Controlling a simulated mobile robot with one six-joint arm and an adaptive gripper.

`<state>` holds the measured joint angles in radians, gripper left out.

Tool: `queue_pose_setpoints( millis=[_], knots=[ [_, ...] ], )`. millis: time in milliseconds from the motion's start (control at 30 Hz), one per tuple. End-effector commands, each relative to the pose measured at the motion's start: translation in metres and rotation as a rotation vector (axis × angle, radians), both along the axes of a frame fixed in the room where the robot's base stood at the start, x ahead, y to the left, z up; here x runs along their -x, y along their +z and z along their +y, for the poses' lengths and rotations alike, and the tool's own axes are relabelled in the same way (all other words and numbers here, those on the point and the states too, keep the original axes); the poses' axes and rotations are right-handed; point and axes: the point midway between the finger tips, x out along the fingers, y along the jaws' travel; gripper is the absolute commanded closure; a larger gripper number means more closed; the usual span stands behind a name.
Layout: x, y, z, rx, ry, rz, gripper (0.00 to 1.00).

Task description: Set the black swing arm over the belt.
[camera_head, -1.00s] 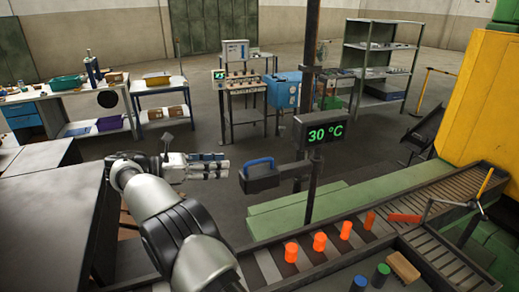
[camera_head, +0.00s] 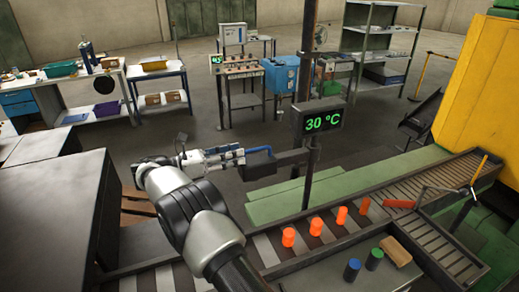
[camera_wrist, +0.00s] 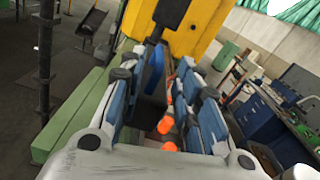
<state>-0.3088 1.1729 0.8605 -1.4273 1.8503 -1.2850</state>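The black swing arm (camera_head: 278,163) sticks out leftward from the dark post, below the 30 °C display. Its blue handle (camera_head: 264,150) is at its left end. My gripper (camera_head: 242,158) is at that handle in the head view. In the wrist view my gripper (camera_wrist: 163,105) has its blue-padded fingers spread apart, with the blue handle (camera_wrist: 153,72) between them, nearer the left finger. I cannot tell whether a finger touches it. The belt (camera_head: 270,250) runs below and to the right of the swing arm, with several glowing orange billets (camera_head: 315,227) on it.
The dark post (camera_head: 309,90) with the display (camera_head: 322,121) stands just right of my gripper. A green beam (camera_head: 275,206) lies below. Blue (camera_head: 352,269) and green (camera_head: 374,259) cylinders stand beside the belt at the front. The yellow furnace (camera_head: 480,100) is at the right.

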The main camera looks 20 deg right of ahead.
Motion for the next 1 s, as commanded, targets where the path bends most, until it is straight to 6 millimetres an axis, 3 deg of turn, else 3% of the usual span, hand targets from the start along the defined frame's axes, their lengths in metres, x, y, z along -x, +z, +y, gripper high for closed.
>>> queue_pose_setpoints(
  millis=[200, 400, 833, 1000],
  knots=[
    [0.000, 0.000, -0.048, 0.000, -0.002, 0.001, 0.69],
    [0.000, 0.000, -0.076, 0.000, -0.001, -0.001, 0.69],
    [0.000, 0.000, -0.088, 0.000, 0.001, -0.001, 0.69],
    [0.000, 0.000, -0.088, 0.000, 0.001, -0.001, 0.79]
  ],
)
